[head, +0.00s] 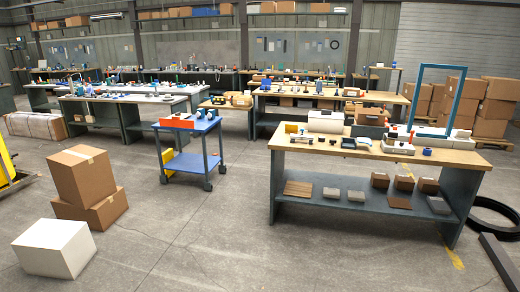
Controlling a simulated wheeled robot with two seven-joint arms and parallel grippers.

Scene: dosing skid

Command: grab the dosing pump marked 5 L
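I cannot make out a dosing pump marked 5 L; no label is readable at this distance. The nearest wooden-topped workbench (450,157) stands at the right and carries several small devices. Among them are a dark unit with blue parts (356,143), a white unit with red and blue parts (397,146) and a small dark blue piece (427,152). I cannot tell whether any of these is the pump. Neither of my grippers is in view.
A blue cart (190,163) with an orange-red bin (176,121) stands left of the bench. Cardboard boxes (82,174) and a white box (53,248) are on the floor at the left. A black tyre (495,217) lies at the right. The front centre floor is clear.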

